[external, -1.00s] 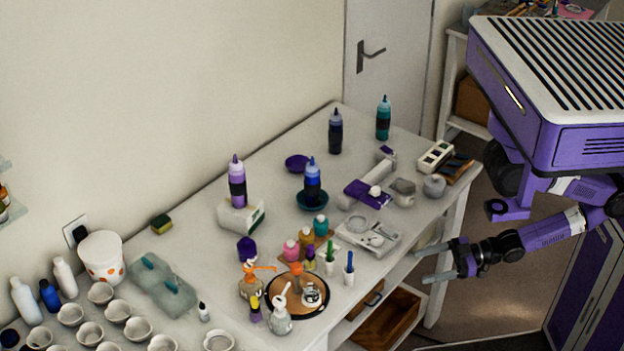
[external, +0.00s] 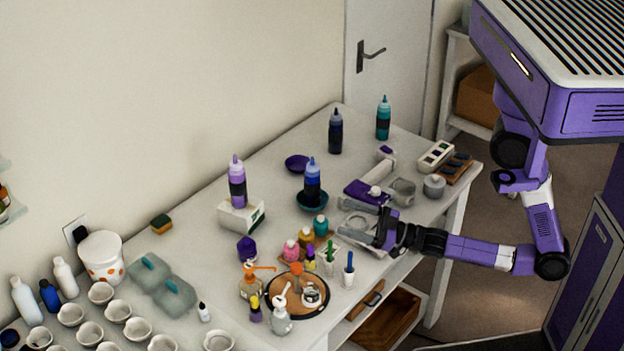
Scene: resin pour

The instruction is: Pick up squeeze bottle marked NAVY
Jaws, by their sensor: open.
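Several squeeze bottles with dark label bands stand on the white table; I cannot read their markings. A very dark blue one (external: 335,134) stands upright at the back of the table and looks the most navy. A brighter blue one (external: 312,184) stands in a teal bowl (external: 312,203). A purple one (external: 237,184) stands on a white box, and a teal one (external: 383,120) is at the far back right. My gripper (external: 345,220) is open and empty over the table's front part, its fingers pointing left, in front of the bright blue bottle and apart from it.
A purple cloth (external: 367,191) and a grey jar (external: 403,190) lie behind my gripper. Small coloured jars (external: 306,238) and a round tray (external: 314,309) with pump bottles stand to its left.

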